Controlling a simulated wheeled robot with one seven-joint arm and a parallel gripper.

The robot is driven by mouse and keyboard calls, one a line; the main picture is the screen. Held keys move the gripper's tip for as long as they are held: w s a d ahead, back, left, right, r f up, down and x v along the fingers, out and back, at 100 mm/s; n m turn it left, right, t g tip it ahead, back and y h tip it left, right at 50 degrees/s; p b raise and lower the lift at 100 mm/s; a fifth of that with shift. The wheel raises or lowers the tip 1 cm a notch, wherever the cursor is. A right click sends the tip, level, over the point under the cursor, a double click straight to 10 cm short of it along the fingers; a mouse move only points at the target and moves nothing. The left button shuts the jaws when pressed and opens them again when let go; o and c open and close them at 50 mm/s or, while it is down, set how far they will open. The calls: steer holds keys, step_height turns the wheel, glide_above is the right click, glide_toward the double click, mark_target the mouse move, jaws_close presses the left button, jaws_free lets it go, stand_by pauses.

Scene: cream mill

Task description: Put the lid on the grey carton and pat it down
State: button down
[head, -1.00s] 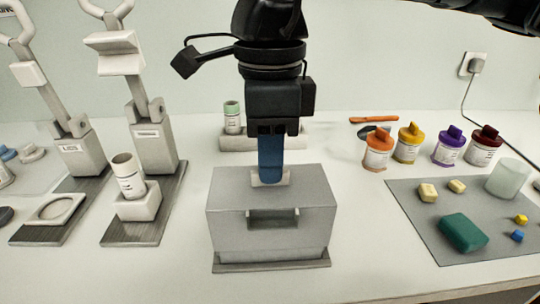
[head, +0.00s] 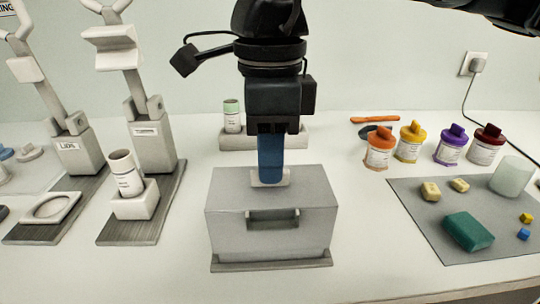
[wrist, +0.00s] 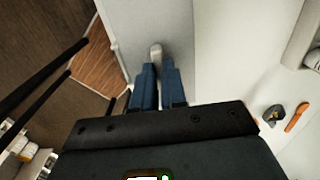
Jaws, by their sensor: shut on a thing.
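The grey carton (head: 235,240) stands upright on the counter in the middle of the head view, with a flat grey lid (head: 225,188) on top. The fingers hide part of the tab. I see no clear gap between lid and carton, but cannot tell how tightly the lid sits.
Two lever presses (head: 155,150) stand left, one holding a white jar (head: 125,175). Behind the carton is a low rack (head: 235,143) with a green-capped jar. Right are several coloured jars (head: 410,142) and a grey mat (head: 425,218) with blocks. Counter beside the carton is clear.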

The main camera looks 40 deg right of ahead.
steer(key=shift+f+b, duration=0.4)
steer(key=shift+b, duration=0.35)
stand_by(0.4)
steer(key=c, duration=1.1)
jaws_free()
steer(key=shift+o, duration=0.4)
steer(key=o, duration=1)
steer(key=shift+r, duration=0.1)
steer(key=shift+r+p, duration=1.5)
steer(key=shift+r, duration=1.95)
